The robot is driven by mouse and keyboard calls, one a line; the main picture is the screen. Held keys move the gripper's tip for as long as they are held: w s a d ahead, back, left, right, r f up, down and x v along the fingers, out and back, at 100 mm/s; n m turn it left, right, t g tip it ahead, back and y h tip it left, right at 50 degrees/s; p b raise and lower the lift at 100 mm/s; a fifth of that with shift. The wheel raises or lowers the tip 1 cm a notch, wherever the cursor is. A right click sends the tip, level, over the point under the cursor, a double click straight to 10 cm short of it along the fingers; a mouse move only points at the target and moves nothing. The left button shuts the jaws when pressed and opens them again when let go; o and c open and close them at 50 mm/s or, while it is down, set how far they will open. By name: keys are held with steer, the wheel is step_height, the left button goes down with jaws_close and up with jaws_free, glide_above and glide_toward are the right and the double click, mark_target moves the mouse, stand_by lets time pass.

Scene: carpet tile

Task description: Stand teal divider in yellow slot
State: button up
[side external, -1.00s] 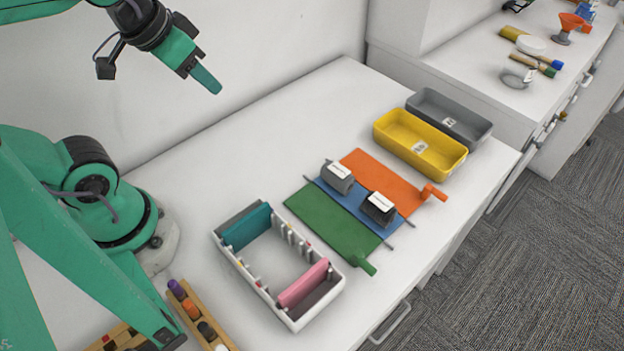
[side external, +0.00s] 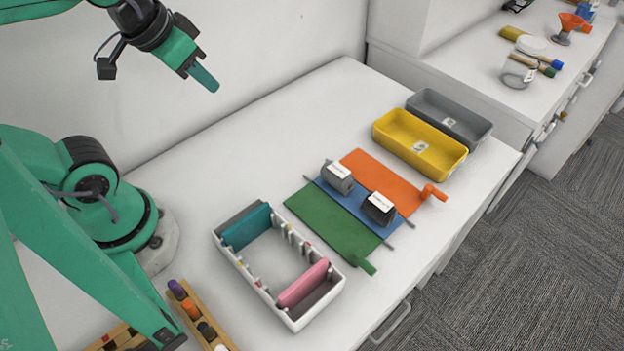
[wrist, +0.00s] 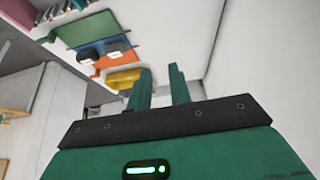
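The teal divider (side external: 246,227) stands upright in the white slotted box (side external: 262,291), near its upper-left end. A pink divider (side external: 303,284) stands near the opposite end. Small yellow and red marks show along the box's long walls; which mark belongs to which slot is hard to tell. The middle of the box is empty. My gripper (side external: 206,79) is high above the table near the back wall, well away from the box. In the wrist view its two fingers (wrist: 160,75) are apart with nothing between them.
Green (side external: 335,224), blue and orange (side external: 380,180) mats lie right of the box, with two labelled blocks on them. Yellow (side external: 420,143) and grey trays stand farther back. A wooden rack (side external: 200,320) with coloured pieces is at the front.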

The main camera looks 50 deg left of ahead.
steer(key=g, duration=0.5)
glide_above(263, 231)
steer(key=f, duration=1.5)
steer(key=shift+w+a+f, duration=0.1)
steer(key=shift+a, duration=0.3)
steer(key=shift+s+d+f+g, duration=0.25)
steer(key=shift+f+g, duration=0.05)
steer(key=shift+f, duration=0.1)
steer(key=shift+f, duration=0.1)
steer(key=shift+f, duration=1.2)
steer(key=shift+f, duration=0.1)
steer(key=shift+w+f, duration=0.15)
steer(key=shift+f, duration=1.1)
steer(key=shift+w+f, duration=0.1)
steer(key=shift+f, duration=1.1)
